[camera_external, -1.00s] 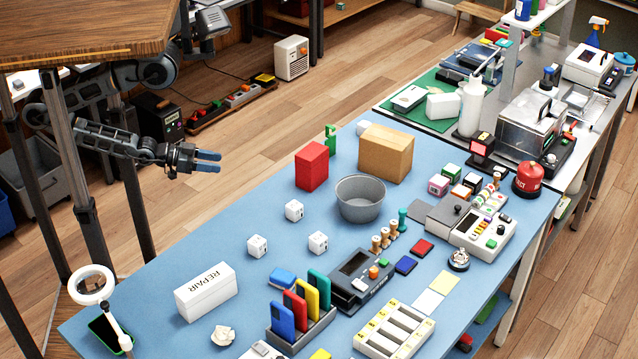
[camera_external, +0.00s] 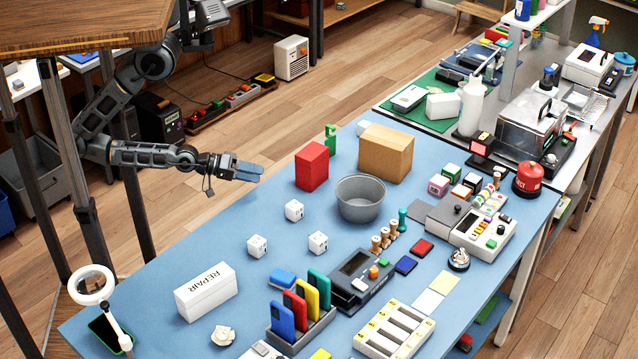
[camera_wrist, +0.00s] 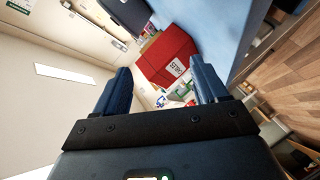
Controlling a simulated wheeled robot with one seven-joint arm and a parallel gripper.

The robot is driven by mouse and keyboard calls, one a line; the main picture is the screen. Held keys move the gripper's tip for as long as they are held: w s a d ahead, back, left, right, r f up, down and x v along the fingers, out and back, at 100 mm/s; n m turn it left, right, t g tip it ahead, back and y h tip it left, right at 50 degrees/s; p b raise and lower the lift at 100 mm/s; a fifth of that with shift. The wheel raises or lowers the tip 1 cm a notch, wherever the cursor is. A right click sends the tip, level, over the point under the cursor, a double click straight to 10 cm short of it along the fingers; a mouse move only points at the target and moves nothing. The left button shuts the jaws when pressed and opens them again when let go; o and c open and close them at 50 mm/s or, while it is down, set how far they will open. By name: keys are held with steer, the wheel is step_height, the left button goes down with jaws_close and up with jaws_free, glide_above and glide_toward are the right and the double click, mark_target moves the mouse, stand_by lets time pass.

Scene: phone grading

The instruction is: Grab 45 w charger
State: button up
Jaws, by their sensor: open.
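Three small white cube-shaped blocks that look like chargers lie on the blue table (camera_external: 150,290): the back charger (camera_external: 294,210), the left charger (camera_external: 257,246) and the right charger (camera_external: 318,242). Their dark markings are too small to read, so I cannot tell which is 45 W. My gripper (camera_external: 250,171) is in the air near the table's back left edge, up and left of the chargers. Its blue fingers are open and empty. In the wrist view my gripper (camera_wrist: 161,80) has its fingers apart, with no charger recognisable between them.
A red box (camera_external: 312,166), a grey round bin (camera_external: 361,199) and a cardboard box (camera_external: 386,153) stand behind the chargers. A white REPAIR box (camera_external: 206,291) and a phone rack (camera_external: 300,326) are in front. The table around the chargers is mostly clear.

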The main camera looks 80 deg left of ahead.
steer(key=w+d+r+n+g+h+p, duration=0.1)
steer(key=w+d+r+n+h+p, duration=0.15)
steer(key=w+d+n, duration=0.55)
steer(key=w+d+r+n+g+h+p, duration=0.1)
steer(key=w+d+r+n+h, duration=0.1)
steer(key=w+d+n+h, duration=0.65)
steer(key=m+g+y+b, duration=0.1)
steer(key=g+y, duration=0.1)
steer(key=g, duration=0.2)
glide_toward(323, 244)
steer(key=shift+w+d+f, duration=0.1)
steer(key=shift+w+d, duration=0.1)
steer(key=shift+w, duration=0.25)
steer(key=shift+w+d+f, duration=0.1)
steer(key=shift+w+d, duration=0.15)
steer(key=shift+w, duration=0.25)
steer(key=shift+s+d+f+g, duration=0.2)
steer(key=shift+s+d+g, duration=0.05)
steer(key=shift+g, duration=0.05)
steer(key=shift+x, duration=3.85)
steer(key=shift+r, duration=0.1)
steer(key=shift+c, duration=0.3)
steer(key=c, duration=1)
